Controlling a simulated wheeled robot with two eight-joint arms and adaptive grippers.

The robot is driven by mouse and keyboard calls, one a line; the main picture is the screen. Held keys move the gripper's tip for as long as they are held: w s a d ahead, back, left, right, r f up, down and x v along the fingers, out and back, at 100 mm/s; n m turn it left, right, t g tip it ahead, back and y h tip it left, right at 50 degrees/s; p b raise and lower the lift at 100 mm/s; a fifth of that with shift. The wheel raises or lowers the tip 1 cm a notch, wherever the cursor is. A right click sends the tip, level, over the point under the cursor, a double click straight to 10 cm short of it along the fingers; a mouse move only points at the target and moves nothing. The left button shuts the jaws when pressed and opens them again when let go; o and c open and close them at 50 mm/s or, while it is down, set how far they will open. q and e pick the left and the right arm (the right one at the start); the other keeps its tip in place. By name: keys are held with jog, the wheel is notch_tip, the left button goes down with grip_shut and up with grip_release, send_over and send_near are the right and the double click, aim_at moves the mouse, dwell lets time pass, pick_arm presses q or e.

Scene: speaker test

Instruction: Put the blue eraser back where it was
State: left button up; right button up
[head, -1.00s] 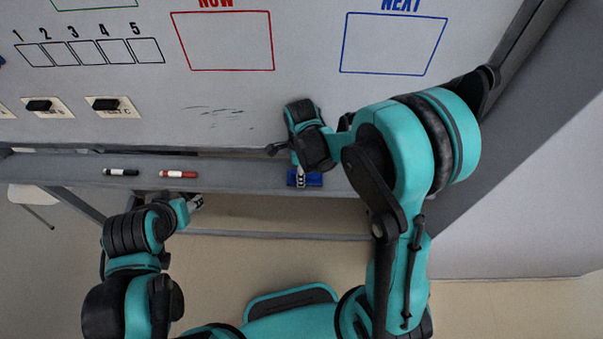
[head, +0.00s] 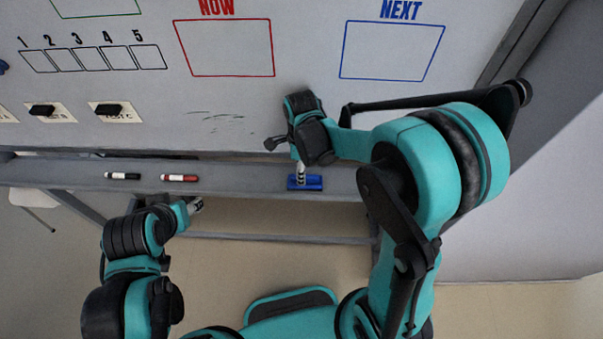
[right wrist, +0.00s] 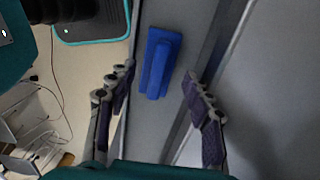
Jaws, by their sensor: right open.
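The blue eraser (head: 312,183) lies on the grey tray (head: 240,181) below the whiteboard, to the right of two markers. In the right wrist view the eraser (right wrist: 159,62) lies on the tray between and beyond the open fingers, apart from both. My right gripper (head: 301,177) points down at the eraser from above; it is open and empty in the right wrist view (right wrist: 160,95). My left gripper (head: 195,206) is low at the left, in front of the tray and apart from the eraser; its fingers are too small to read.
A black marker (head: 123,176) and a red marker (head: 180,178) lie on the tray to the left. The whiteboard (head: 300,60) rises behind, with dark smudges (head: 220,115) and labelled cards held by black magnets (head: 109,109). Between the red marker and eraser, the tray is bare.

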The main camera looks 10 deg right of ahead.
notch_tip(320, 180, up, 6)
jog(key=r+p, duration=0.1)
jog(key=s+d+r+n+t, duration=0.2)
jog(key=s+n, duration=0.3)
jog(key=n, duration=0.5)
jog(key=s+d+r+n+t, duration=0.3)
jog(key=s+r+n+t, duration=0.2)
jog(key=n, duration=0.6)
jog(key=shift+s+d, duration=0.25)
jog(key=shift+s, duration=0.3)
jog(key=shift+f, duration=0.15)
notch_tip(320, 180, down, 15)
jog(key=b, duration=1.4)
jog(key=shift+b, duration=0.4)
